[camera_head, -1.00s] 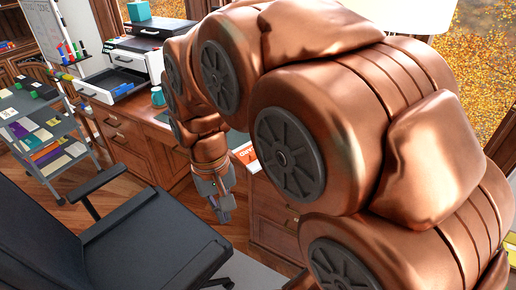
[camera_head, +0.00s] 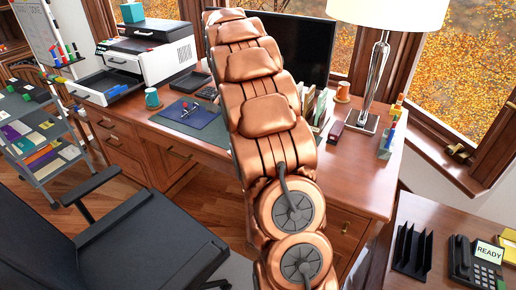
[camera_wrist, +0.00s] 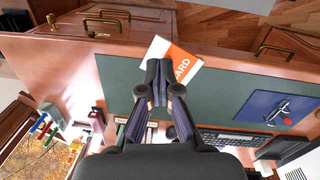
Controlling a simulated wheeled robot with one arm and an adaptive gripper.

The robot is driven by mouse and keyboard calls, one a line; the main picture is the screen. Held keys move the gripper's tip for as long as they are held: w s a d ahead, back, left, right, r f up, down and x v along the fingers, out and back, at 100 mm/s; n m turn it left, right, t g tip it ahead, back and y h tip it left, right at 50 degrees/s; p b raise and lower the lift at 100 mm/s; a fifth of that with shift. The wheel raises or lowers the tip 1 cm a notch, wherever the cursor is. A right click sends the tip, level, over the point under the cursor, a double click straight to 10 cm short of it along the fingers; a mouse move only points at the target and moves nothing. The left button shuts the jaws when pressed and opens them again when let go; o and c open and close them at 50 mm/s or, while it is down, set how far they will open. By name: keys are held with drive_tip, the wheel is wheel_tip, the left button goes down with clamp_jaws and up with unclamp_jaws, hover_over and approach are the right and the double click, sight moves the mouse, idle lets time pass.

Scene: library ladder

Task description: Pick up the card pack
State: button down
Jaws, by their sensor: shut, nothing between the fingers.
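The card pack (camera_wrist: 180,62) is a flat white and orange piece with "CARD" lettering. In the wrist view it lies at the front edge of the desk, by the green desk mat (camera_wrist: 110,72), and appears to jut past that edge. My gripper (camera_wrist: 159,82) is shut and empty, its fingertips over the pack in the picture and covering part of it. I cannot tell if they touch it. In the head view my arm hides both the pack and my gripper.
The wooden desk (camera_head: 365,185) carries a blue clipboard-like piece (camera_head: 190,113), a printer (camera_head: 150,55), a mug (camera_head: 152,98), a monitor (camera_head: 290,45) and a lamp (camera_head: 378,70). A black chair (camera_head: 110,240) stands in front. A side table with a phone (camera_head: 475,262) is at right.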

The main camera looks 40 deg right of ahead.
drive_tip(key=w+d+f+m, duration=0.25)
drive_tip(key=d+f, duration=0.25)
drive_tip(key=d, duration=0.4)
drive_tip(key=w+d+f+m, duration=0.25)
drive_tip(key=d+f, duration=0.25)
drive_tip(key=d, duration=0.4)
drive_tip(key=shift+t, duration=0.4)
drive_tip(key=f, duration=0.3)
drive_tip(key=f+p, duration=0.1)
drive_tip(key=f, duration=0.2)
drive_tip(key=s+f+p, duration=0.1)
drive_tip(key=f, duration=0.2)
drive_tip(key=shift+f, duration=0.35)
drive_tip(key=shift+a+r+p, duration=0.2)
drive_tip(key=shift+a+p, duration=0.2)
drive_tip(key=shift+a, duration=0.5)
drive_tip(key=shift+w+a+f+p, duration=0.1)
drive_tip(key=shift+a+p, duration=0.2)
drive_tip(key=shift+a, duration=0.8)
